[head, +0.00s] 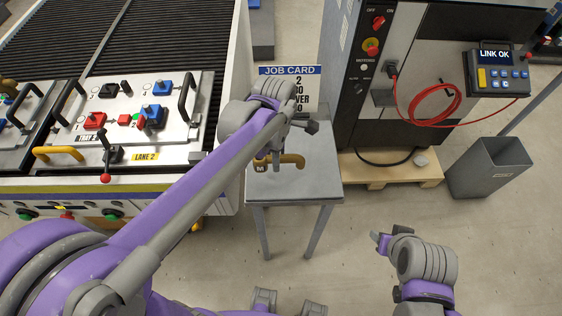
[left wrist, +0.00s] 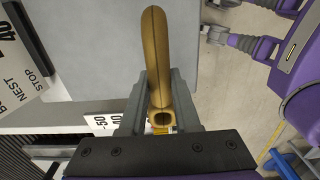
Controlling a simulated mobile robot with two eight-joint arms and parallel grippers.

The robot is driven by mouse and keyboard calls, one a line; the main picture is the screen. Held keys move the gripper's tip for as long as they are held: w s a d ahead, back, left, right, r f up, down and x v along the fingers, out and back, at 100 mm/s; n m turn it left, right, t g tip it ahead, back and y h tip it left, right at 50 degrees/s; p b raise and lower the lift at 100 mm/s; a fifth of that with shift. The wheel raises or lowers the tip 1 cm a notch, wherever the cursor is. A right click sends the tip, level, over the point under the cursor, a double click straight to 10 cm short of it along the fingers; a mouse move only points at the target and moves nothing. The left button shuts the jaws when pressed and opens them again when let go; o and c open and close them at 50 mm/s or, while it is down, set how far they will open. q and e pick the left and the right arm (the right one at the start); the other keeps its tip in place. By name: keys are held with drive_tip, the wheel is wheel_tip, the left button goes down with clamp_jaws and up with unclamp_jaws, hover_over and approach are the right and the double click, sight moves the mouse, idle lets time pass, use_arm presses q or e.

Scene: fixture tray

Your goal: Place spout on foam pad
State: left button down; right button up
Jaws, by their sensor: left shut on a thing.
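The spout (head: 293,159) is a curved mustard-yellow pipe above the small grey table by the job card. In the left wrist view the spout (left wrist: 154,50) stands between the two grey fingers of my left gripper (left wrist: 158,90), which is shut on it. In the head view my left gripper (head: 274,158) partly hides the spout. The grey top (head: 305,188) of the small table lies below it; I cannot tell a separate foam pad from this top. My right gripper (head: 381,242) is low at the right, away from the table; its opening is unclear.
A job card (head: 290,71) stands at the table's back. A machine tray (head: 170,152) with handles, coloured blocks and a red-knobbed lever is at left. A dark cabinet on a pallet (head: 390,172) and a grey bin (head: 490,168) are at right. Floor in front is clear.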

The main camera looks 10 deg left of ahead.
sight(277, 177)
use_arm(q)
drive_tip(key=shift+f, duration=2.9)
drive_tip(key=shift+w+f+b, duration=0.1)
drive_tip(key=shift+f+b, duration=0.05)
drive_tip(key=shift+b, duration=0.15)
drive_tip(key=c, duration=0.6)
unclamp_jaws()
drive_tip(key=shift+c, duration=0.2)
